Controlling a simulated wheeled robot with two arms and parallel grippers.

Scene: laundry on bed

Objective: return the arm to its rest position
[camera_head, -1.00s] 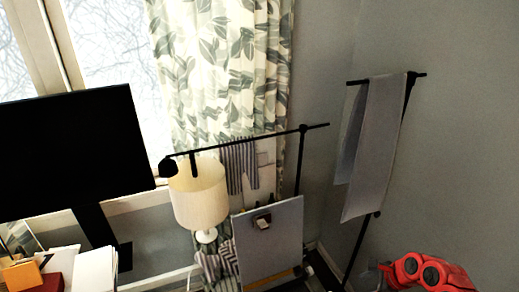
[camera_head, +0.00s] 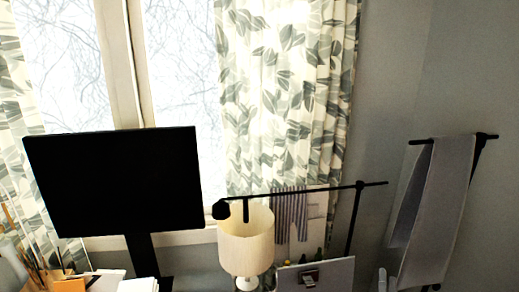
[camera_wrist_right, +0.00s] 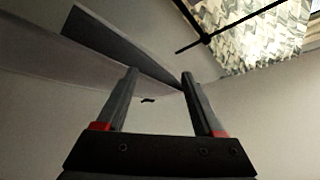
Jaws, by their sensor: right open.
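My right gripper (camera_wrist_right: 158,78) shows in the right wrist view with its two dark fingers apart and nothing between them. Beyond the fingers are plain walls and a hanging grey cloth, which looks close to the left finger in the picture; the real gap cannot be told. In the head view the red part of my right arm is out of sight. My left gripper is in neither view.
A grey cloth (camera_head: 437,215) hangs on a black rack at the right. A lamp (camera_head: 246,240), a black monitor (camera_head: 115,180) and a black rod (camera_head: 300,193) stand before the curtain (camera_head: 285,90). A grey board (camera_head: 325,274) is at the bottom.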

